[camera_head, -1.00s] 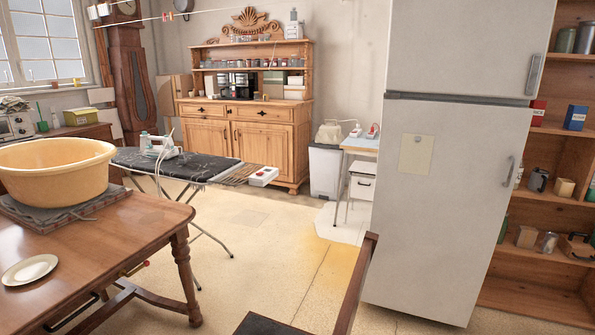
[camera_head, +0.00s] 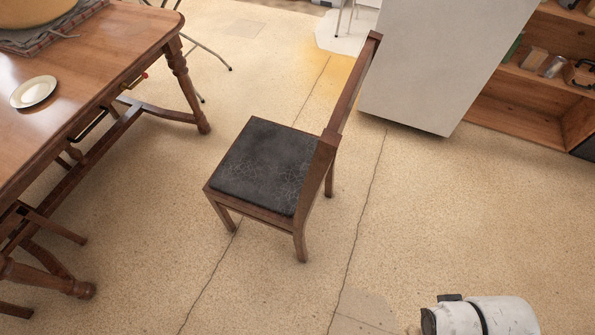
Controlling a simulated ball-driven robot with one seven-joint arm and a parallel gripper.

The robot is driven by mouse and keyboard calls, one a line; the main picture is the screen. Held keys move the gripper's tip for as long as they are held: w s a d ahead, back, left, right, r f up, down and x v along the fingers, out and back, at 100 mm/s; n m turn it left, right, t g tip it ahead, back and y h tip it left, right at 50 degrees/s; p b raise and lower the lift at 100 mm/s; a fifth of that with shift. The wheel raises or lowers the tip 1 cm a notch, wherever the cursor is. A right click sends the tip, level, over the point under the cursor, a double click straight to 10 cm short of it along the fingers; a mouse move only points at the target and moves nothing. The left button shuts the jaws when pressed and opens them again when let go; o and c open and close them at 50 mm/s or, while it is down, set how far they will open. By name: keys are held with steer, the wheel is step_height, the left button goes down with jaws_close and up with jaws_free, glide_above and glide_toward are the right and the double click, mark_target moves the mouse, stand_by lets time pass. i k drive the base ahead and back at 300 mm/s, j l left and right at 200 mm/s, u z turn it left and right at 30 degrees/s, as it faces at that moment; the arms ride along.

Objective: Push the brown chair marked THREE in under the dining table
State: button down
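A brown wooden chair (camera_head: 263,212) with a dark seat pad (camera_head: 265,165) stands upright on the floor in the middle of the view. Its backrest (camera_head: 352,85) is on the right, away from the table, and its seat faces the table. No THREE mark can be read on it from here. The wooden dining table (camera_head: 110,60) is at the left, with turned legs and a low stretcher; a strip of floor lies between it and the chair. My gripper is not in view; a white part of my arm shows at the bottom right, apart from the chair.
A white fridge (camera_head: 440,60) stands behind the chair at upper right, beside wooden shelves (camera_head: 520,105). Another wooden piece (camera_head: 45,222) stands by the table at lower left. Floor at the right is clear.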

mark_target(273, 174)
steer(key=i+l+u, duration=0.1)
steer(key=l, duration=0.25)
steer(key=i+l, duration=0.2)
steer(key=l, duration=0.15)
steer(key=i+l+u, duration=0.15)
steer(key=l, duration=0.2)
steer(key=i+l+u, duration=0.1)
steer(key=l, duration=0.3)
steer(key=i+l, duration=0.1)
steer(key=l, duration=0.3)
steer(key=i+l+u, duration=0.15)
steer(key=l, duration=0.2)
